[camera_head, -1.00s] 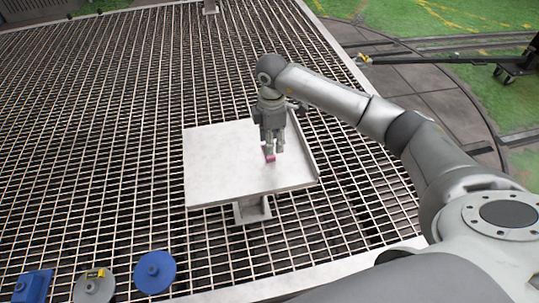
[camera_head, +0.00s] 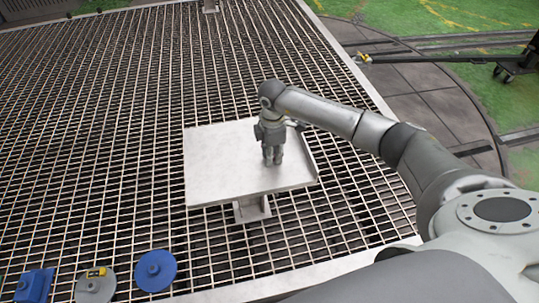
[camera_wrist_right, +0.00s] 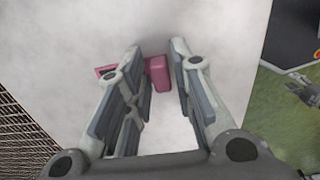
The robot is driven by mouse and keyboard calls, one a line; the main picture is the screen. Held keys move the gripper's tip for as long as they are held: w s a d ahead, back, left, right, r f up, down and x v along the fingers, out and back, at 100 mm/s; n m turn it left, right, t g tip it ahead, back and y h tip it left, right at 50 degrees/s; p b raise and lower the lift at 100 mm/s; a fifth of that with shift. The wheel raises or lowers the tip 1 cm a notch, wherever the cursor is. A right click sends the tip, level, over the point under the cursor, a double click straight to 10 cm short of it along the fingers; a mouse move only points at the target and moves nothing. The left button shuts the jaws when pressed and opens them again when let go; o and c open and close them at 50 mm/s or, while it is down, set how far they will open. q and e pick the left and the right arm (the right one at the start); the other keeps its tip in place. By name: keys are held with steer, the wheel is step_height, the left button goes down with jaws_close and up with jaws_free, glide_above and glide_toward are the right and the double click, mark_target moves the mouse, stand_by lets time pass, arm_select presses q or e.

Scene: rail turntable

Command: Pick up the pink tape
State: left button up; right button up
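The pink tape (camera_wrist_right: 158,74) lies on the white tabletop (camera_head: 222,165). In the right wrist view one end of it shows between my fingertips, and another part shows to the left of the left finger, which hides its middle. My right gripper (camera_head: 272,162) points down over the right part of the tabletop; it also shows in the right wrist view (camera_wrist_right: 157,48). Its fingers are apart, with a gap on the right side of the tape. I cannot tell whether the left finger touches the tape. In the head view the gripper hides the tape. My left gripper is not in view.
The small table has a raised edge (camera_head: 299,145) along its right side. It stands on a large metal grating (camera_head: 110,130). A blue disc (camera_head: 155,270), a grey disc (camera_head: 96,287) and a blue block (camera_head: 35,285) are at the bottom left. Most of the tabletop is clear.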

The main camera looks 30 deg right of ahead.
steer(key=shift+c, duration=1.2)
steer(key=shift+r, duration=0.1)
